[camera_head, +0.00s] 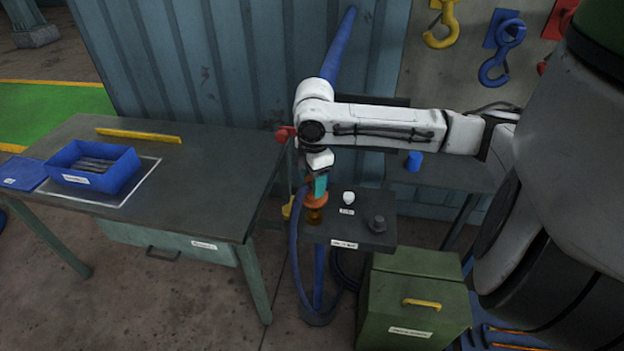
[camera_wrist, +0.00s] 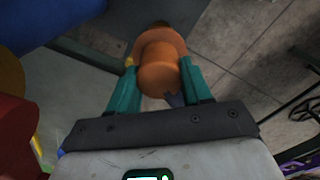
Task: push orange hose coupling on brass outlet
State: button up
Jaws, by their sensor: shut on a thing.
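The orange hose coupling (camera_head: 316,199) is between the teal fingers of my gripper (camera_head: 320,184), which points down over the small dark stand. In the wrist view, the fingers of my gripper (camera_wrist: 159,73) press on both sides of the orange coupling (camera_wrist: 158,78). The brass outlet (camera_head: 314,216) stands at the left part of the stand top, directly below the coupling. The two look close or touching; I cannot tell how far the coupling sits over it. In the wrist view the outlet is mostly hidden behind the coupling. A blue hose (camera_head: 294,240) hangs down beside the stand.
The dark stand top (camera_head: 345,225) also bears a white knob (camera_head: 348,198) and a grey fitting (camera_head: 378,224). A workbench (camera_head: 215,165) with a blue bin (camera_head: 95,167) is at left. A green chest (camera_head: 415,300) stands in front right. A blue cup (camera_head: 414,161) sits on a rear table.

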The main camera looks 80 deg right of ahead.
aim_at(313, 199)
jog(key=shift+f+b, duration=2.05)
jog(key=shift+f, duration=0.95)
jog(key=shift+f, duration=0.35)
jog(key=o, duration=1.4)
jog(key=shift+s, duration=0.1)
notch_tip(313, 199, up, 11)
jog(key=shift+f+b, duration=0.1)
jog(key=shift+b, duration=0.5)
